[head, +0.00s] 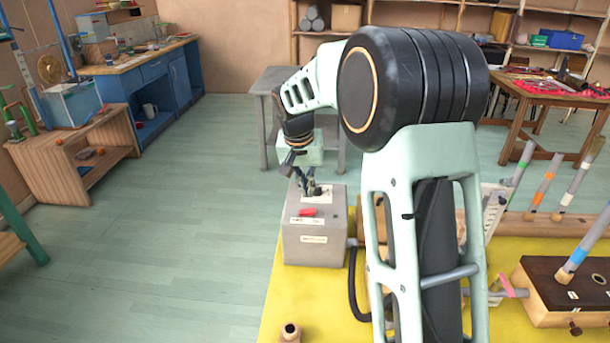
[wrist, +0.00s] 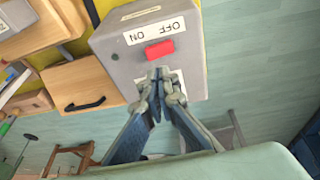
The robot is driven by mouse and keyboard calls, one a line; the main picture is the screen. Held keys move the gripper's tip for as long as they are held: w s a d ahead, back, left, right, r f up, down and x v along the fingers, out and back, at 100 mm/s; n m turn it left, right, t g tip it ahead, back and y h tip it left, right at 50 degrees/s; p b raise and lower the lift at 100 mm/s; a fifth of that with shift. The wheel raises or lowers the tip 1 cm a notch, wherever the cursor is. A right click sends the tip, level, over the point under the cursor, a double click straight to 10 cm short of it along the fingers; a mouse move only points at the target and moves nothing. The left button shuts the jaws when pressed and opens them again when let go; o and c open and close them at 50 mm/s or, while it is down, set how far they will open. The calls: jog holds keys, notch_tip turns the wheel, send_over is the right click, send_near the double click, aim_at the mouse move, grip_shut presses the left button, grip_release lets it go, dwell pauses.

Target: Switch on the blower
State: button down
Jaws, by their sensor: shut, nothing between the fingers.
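The blower is taken to be the grey box (head: 315,250) on the yellow-topped table (head: 235,0). It has a red rocker switch (head: 308,212) on top, beside a white OFF/ON label (wrist: 155,32). In the wrist view the red switch (wrist: 159,50) lies just beyond my fingertips. My gripper (head: 311,193) is shut and empty, pointing down over the box top behind the switch; its closed fingertips (wrist: 158,76) show in the wrist view. I cannot tell whether they touch the box or switch. The switch's position cannot be told.
A dark hose (head: 354,290) runs beside the box. A small wooden piece (head: 290,332) stands near the table's front. A wooden box with coloured tubes (head: 565,290) stands at the right. My arm hides much of the table's middle. Open floor (head: 180,230) lies to the left.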

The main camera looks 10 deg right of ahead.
aim_at(311, 209)
jog(key=shift+d+f, duration=0.25)
jog(key=shift+f, duration=0.95)
jog(key=shift+d+f, duration=0.25)
jog(key=shift+f, duration=0.9)
